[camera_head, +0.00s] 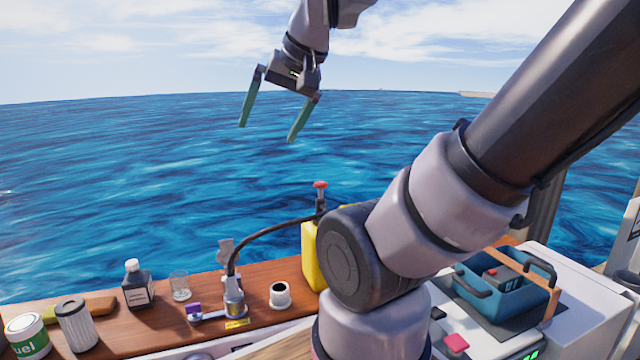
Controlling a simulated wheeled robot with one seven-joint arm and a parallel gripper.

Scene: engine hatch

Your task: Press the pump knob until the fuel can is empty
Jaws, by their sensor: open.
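The red pump knob (320,185) stands raised on a short stem above the yellow fuel can (309,258). The can stands on the wooden ledge, and my own arm hides its right side. The fuel level inside cannot be seen. A black hose (270,229) runs from the pump top left and down to a metal filler fitting (233,292) on the ledge. My gripper (269,130) is open and empty, up in the air above and left of the knob, its fingers pointing down and apart from everything.
On the wooden ledge (130,327) stand a dark bottle (138,288), a glass (180,287), a white cup (280,296), a filter cylinder (76,326) and a can labelled fuel (27,337). A blue toolbox (505,286) sits at right. Air around the knob's left is clear.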

